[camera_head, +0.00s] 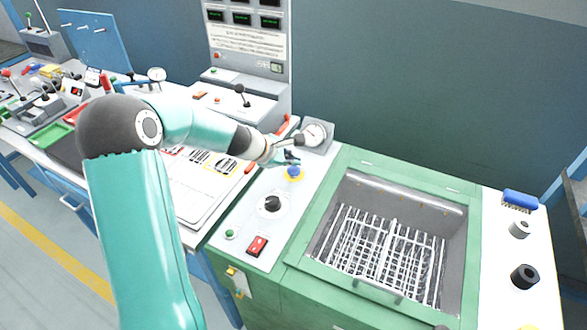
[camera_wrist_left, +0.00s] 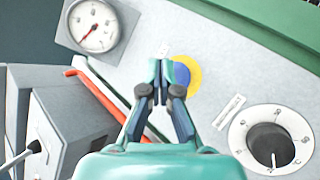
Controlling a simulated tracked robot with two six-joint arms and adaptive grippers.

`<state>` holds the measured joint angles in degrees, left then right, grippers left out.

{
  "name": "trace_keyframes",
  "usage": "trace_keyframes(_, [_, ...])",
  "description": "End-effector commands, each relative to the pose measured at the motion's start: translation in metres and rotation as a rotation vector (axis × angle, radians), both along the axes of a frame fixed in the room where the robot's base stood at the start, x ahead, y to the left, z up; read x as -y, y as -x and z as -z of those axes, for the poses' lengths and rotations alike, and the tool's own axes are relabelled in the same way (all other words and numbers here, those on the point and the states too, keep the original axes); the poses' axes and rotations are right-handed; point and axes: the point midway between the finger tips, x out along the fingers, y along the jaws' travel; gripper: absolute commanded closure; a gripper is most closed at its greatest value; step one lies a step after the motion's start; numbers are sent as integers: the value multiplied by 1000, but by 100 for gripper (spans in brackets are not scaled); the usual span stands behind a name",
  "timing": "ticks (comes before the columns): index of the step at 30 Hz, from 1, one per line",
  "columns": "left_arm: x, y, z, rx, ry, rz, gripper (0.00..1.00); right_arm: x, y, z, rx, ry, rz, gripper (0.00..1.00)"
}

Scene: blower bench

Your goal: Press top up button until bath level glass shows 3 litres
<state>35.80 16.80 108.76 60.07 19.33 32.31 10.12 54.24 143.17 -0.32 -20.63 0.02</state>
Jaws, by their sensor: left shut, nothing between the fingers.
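A blue button with a yellow ring (camera_head: 294,173) sits on the pale panel left of the green-framed bath (camera_head: 455,205). I take it for the top up button, though no label is readable. It also shows in the left wrist view (camera_wrist_left: 182,76). My left gripper (camera_head: 291,157) is shut and empty; its fingertips (camera_wrist_left: 160,68) overlap the button's left edge in the wrist view. I cannot tell whether they touch it. I cannot make out a level glass or a litre reading. My right gripper is out of view.
A round dial gauge (camera_head: 314,134) stands behind the button. A black rotary knob (camera_head: 272,203), a green button (camera_head: 230,234) and a red switch (camera_head: 257,245) are nearer the front. A wire rack (camera_head: 385,250) lies inside the bath. A grey box (camera_wrist_left: 65,125) flanks the gripper.

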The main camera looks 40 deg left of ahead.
Motion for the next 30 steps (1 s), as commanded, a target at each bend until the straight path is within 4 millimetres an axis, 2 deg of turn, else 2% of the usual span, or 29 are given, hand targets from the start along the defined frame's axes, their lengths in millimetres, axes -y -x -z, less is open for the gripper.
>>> trace_keyframes(30, [0,0,8,0,0,0,100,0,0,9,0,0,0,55])
